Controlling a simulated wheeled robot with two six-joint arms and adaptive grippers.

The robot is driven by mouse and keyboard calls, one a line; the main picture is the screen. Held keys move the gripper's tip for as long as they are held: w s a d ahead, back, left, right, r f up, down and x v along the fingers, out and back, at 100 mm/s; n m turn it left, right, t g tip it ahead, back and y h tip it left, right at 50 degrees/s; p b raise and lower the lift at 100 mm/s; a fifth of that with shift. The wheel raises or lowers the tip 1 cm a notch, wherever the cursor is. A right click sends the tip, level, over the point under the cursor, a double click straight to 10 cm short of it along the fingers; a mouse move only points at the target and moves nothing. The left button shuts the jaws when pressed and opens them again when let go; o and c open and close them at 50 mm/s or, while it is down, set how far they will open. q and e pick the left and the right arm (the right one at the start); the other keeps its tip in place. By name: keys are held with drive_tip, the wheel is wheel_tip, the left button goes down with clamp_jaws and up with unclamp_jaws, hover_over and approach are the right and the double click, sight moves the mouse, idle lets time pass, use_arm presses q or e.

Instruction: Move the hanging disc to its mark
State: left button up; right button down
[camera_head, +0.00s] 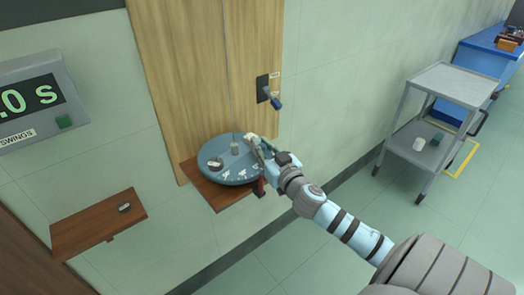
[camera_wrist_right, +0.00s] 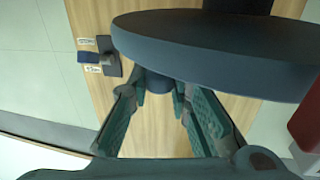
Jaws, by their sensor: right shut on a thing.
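The blue-grey disc (camera_head: 238,170) hangs on a thin wire in front of the wooden board, over a brown shelf (camera_head: 218,195). Pale marks show on its top near the front edge; I cannot tell which mark is meant. My right gripper (camera_head: 259,150) is at the disc's right edge. In the right wrist view the disc (camera_wrist_right: 215,60) fills the upper part, and my right fingers (camera_wrist_right: 166,95) close on a small dark-blue rounded part at its rim. The fingers hide part of the disc's right side in the head view. My left gripper is not seen.
A blue-handled lever (camera_head: 273,100) sits on the board. A grey cart (camera_head: 440,100) stands right.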

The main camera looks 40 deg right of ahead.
drive_tip(key=shift+w+d+f+n+y+b, duration=0.1)
drive_tip(key=shift+w+d+n+y+b, duration=0.15)
drive_tip(key=shift+n+y, duration=0.25)
drive_tip(key=shift+w+d+f+n+y+b, duration=0.1)
drive_tip(key=shift+w+n+y+b, duration=0.15)
drive_tip(key=shift+y, duration=0.35)
drive_tip(key=shift+d+r+y, duration=0.1)
drive_tip(key=shift+r+y, duration=0.05)
drive_tip(key=shift+y, duration=0.15)
drive_tip(key=shift+w+d+r+n+t+y+p, duration=0.15)
drive_tip(key=shift+w+r+n+t+y+p, duration=0.15)
drive_tip(key=shift+n+y+p, duration=0.35)
drive_tip(key=shift+w, duration=0.15)
drive_tip(key=shift+w+d+n+y+p, duration=0.15)
drive_tip(key=shift+n+y+p, duration=0.15)
drive_tip(key=shift+y+p, duration=0.4)
drive_tip(key=shift+f, duration=0.3)
